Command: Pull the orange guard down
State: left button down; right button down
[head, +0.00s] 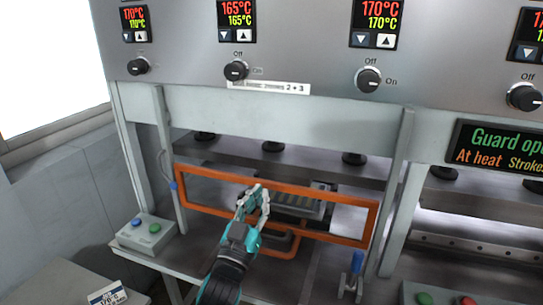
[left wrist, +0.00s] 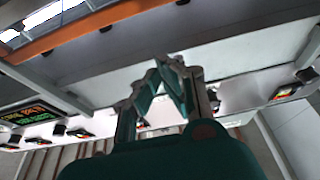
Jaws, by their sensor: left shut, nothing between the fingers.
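The orange guard (head: 340,196) is a long rectangular frame across the front of the press opening. In the head view it slopes down toward the right. A rounded orange loop (head: 290,252) hangs below its lower bar. My left gripper (head: 257,192) is in front of the guard, overlapping its upper bar. Its fingers are shut and empty; I cannot tell whether they touch the bar. In the left wrist view the fingertips (left wrist: 170,66) are close together, and an orange bar (left wrist: 90,30) of the guard runs across the upper left, apart from them. My right gripper is not in view.
The display (head: 505,148) reads "Guard op…", cut off at the edge. A grey button box (head: 146,236) stands at the left. A blue-handled lever (head: 356,263) is below the guard's right end. Upright posts (head: 397,190) flank the opening. Knobs and temperature readouts line the panel above.

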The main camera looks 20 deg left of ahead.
pick_arm(q)
jog(key=p+x, duration=0.3)
jog(key=x, duration=0.6)
jog(key=shift+w+a+f+p, duration=0.1)
jog(key=shift+w+f+p, duration=0.15)
jog(key=shift+f, duration=0.7)
jog(key=shift+w+a+f+p, duration=0.1)
jog(key=shift+w+f+p, duration=0.1)
jog(key=shift+f, duration=0.75)
